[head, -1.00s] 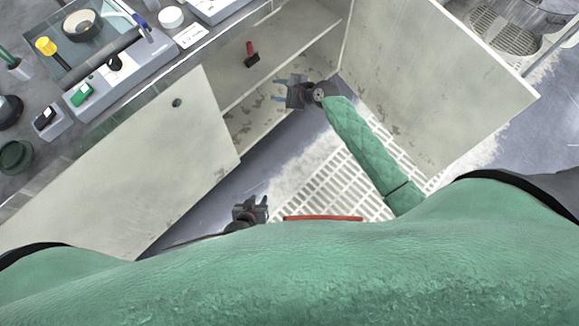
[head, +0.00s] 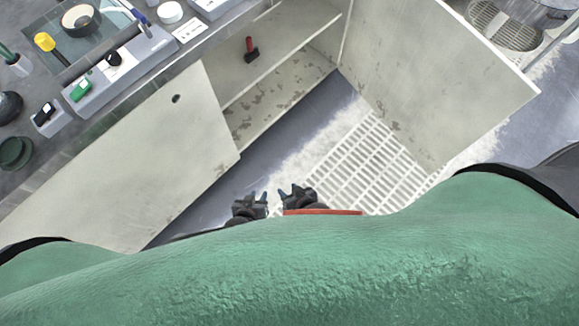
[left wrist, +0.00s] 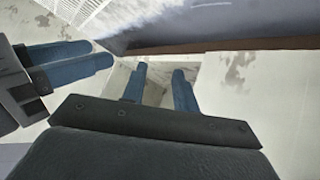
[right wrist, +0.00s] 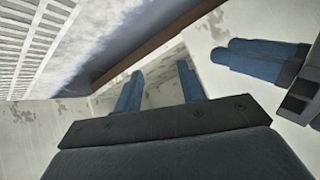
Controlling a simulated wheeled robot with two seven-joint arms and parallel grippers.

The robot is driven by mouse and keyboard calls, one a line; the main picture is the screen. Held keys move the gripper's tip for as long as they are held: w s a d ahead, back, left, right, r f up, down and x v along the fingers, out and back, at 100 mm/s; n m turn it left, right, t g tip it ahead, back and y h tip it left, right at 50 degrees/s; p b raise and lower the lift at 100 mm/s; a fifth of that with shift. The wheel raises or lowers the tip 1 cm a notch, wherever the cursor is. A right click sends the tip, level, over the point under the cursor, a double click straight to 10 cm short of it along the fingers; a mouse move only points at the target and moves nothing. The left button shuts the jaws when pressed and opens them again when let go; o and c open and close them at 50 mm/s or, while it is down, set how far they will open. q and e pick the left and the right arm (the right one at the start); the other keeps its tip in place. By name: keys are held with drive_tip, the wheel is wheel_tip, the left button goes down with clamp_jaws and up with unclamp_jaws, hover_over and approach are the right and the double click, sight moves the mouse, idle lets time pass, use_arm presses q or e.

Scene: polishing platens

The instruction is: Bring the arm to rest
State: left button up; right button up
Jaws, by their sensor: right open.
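My left gripper (head: 257,196) and my right gripper (head: 290,190) are side by side, low in the middle of the head view, close in front of my green-covered body. In the left wrist view the blue fingers of my left gripper (left wrist: 160,85) stand apart with nothing between them. In the right wrist view the blue fingers of my right gripper (right wrist: 160,88) are also apart and empty. Each wrist view shows the other gripper close by at its edge. My forearms are mostly hidden behind my body in the head view.
An open cabinet (head: 285,95) is ahead, its doors (head: 430,80) swung out. A red-handled tool (head: 251,50) is on its shelf. The counter (head: 95,125) at upper left holds several items. A white floor grating (head: 365,165) lies below, right of the grippers.

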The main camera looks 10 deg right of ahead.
drive_tip(key=shift+s, duration=0.1)
idle(0.5)
use_arm(q)
drive_tip(key=s+a+r+g+p, duration=0.2)
drive_tip(key=r+p, duration=0.4)
drive_tip(key=r, duration=0.7)
drive_tip(key=s+a+r+g+y+p, duration=0.1)
drive_tip(key=r+p, duration=0.6)
drive_tip(key=r, duration=0.7)
drive_tip(key=s+a+r+g+y+p, duration=0.1)
drive_tip(key=a+r+p, duration=0.4)
drive_tip(key=r, duration=0.9)
drive_tip(key=shift+s+a+g+p, duration=0.2)
drive_tip(key=shift+s+g+p, duration=0.6)
drive_tip(key=shift+g, duration=0.4)
use_arm(e)
drive_tip(key=s+d+r+g, duration=0.2)
drive_tip(key=r, duration=1.1)
drive_tip(key=s+d+r+g+h, duration=0.1)
drive_tip(key=d+r+g, duration=0.1)
drive_tip(key=r, duration=1.2)
drive_tip(key=s+d+r+g+h, duration=0.1)
drive_tip(key=d+r, duration=0.3)
drive_tip(key=r, duration=1)
drive_tip(key=shift+s+d+g, duration=0.25)
drive_tip(key=shift+s+g, duration=0.45)
drive_tip(key=shift+s, duration=0.1)
